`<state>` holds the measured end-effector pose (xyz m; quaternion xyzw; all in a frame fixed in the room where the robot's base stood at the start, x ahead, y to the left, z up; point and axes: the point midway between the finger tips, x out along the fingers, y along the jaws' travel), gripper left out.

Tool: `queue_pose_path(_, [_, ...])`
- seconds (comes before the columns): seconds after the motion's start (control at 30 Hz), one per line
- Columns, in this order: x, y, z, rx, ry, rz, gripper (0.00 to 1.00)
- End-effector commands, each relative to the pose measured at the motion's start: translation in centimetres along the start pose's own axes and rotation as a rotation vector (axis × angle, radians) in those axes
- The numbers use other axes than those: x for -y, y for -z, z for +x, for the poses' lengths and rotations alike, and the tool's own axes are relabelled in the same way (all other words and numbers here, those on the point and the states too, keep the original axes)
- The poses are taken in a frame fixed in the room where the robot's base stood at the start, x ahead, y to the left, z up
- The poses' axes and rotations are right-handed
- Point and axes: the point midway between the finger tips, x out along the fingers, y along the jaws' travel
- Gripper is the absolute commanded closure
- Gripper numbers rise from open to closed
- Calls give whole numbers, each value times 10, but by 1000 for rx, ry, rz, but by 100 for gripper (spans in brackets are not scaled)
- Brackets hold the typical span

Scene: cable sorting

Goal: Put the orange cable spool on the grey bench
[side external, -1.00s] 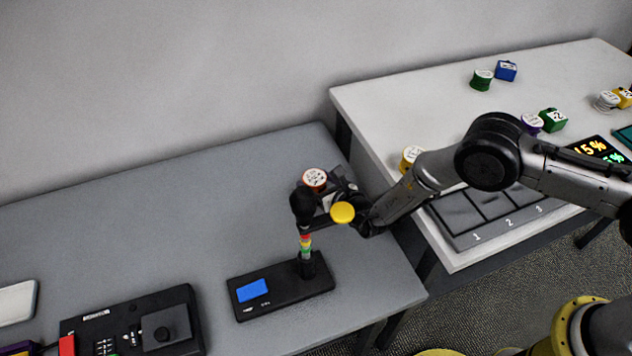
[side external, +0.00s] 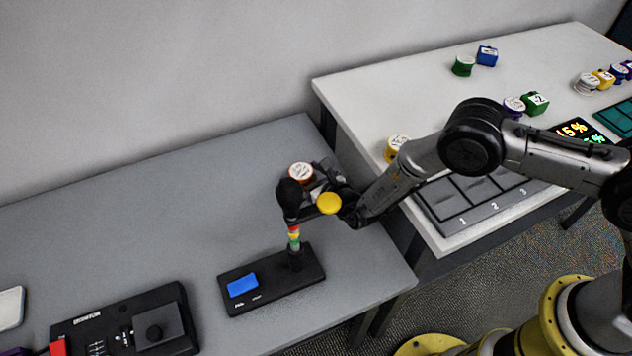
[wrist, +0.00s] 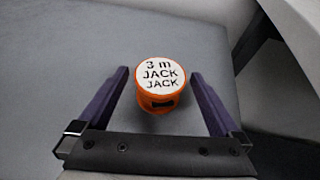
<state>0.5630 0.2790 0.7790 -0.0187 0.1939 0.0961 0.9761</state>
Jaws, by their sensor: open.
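The orange cable spool (side external: 301,173) has a white top and stands upright near the back right of the grey bench (side external: 150,210). In the wrist view, the spool (wrist: 162,84) shows "3 m JACK JACK" on its label. My gripper (wrist: 160,76) is open, with one dark finger on each side of the spool and a visible gap to each. The grey bench surface (wrist: 60,70) shows around and beyond the spool. In the side view my wrist hides the fingertips and the spool's lower part.
A black tester (side external: 272,280) with a blue screen and upright striped post stands in front of my gripper. Another black device (side external: 125,322) is at front left. The white table (side external: 400,90) at right holds several spools and a numbered grey tray (side external: 450,212). The bench's left middle is clear.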

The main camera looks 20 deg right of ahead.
Motion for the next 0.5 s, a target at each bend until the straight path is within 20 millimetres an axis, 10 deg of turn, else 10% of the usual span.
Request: queue_pose_path(0.5, [-1, 0, -92, -1, -2, -1, 0])
